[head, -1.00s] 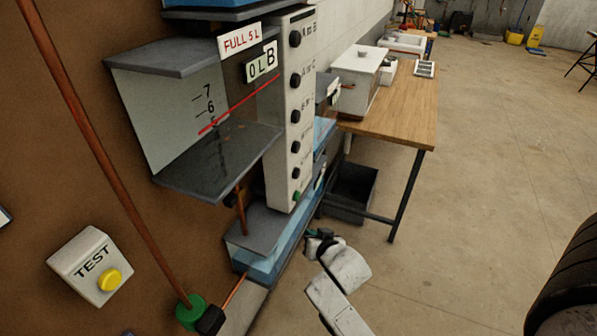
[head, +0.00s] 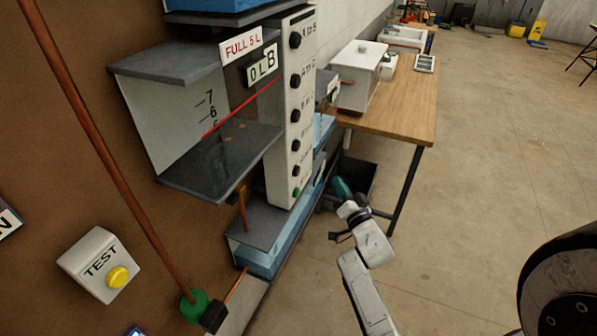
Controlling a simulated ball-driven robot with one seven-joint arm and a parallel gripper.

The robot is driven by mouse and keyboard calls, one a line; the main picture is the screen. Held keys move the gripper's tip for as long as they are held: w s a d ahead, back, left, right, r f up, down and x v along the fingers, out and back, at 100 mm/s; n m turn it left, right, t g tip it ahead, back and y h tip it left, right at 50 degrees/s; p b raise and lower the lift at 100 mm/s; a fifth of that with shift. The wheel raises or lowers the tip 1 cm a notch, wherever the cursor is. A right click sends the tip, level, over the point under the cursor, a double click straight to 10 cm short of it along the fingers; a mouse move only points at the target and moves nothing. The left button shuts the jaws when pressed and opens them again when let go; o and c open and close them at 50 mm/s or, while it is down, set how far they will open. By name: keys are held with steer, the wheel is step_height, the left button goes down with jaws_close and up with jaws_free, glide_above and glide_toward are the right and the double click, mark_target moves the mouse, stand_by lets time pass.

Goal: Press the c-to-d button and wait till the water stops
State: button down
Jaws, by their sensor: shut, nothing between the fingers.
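A tall white button panel (head: 291,120) stands at the upper middle, with several black buttons and one green button (head: 296,192) at its foot. The labels beside the lower buttons are too small to read, so I cannot tell which is c-to-d. My gripper (head: 341,187) is at the lower middle, right of the panel's foot and apart from it in the picture. Its teal end points up and left, its jaws are shut and it looks empty. Tank B (head: 175,105) reads 0 L and looks empty. Blue water shows in the lower tank (head: 258,262).
A wooden table (head: 400,105) with a white box (head: 358,75) stands behind my gripper, with a dark bin (head: 357,175) beneath. A TEST box (head: 95,262) and copper pipe (head: 95,145) are at left. The floor between is clear.

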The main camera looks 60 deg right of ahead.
mark_target(296, 171)
steer(key=w+b, duration=0.8)
steer(key=b, duration=0.4)
steer(key=shift+w+a+b, duration=0.35)
steer(key=shift+w, duration=0.05)
steer(key=shift+w+f+b, duration=0.15)
steer(key=shift+w+b, duration=0.15)
steer(key=shift+b, duration=0.25)
stand_by(1.6)
steer(key=shift+w, duration=0.1)
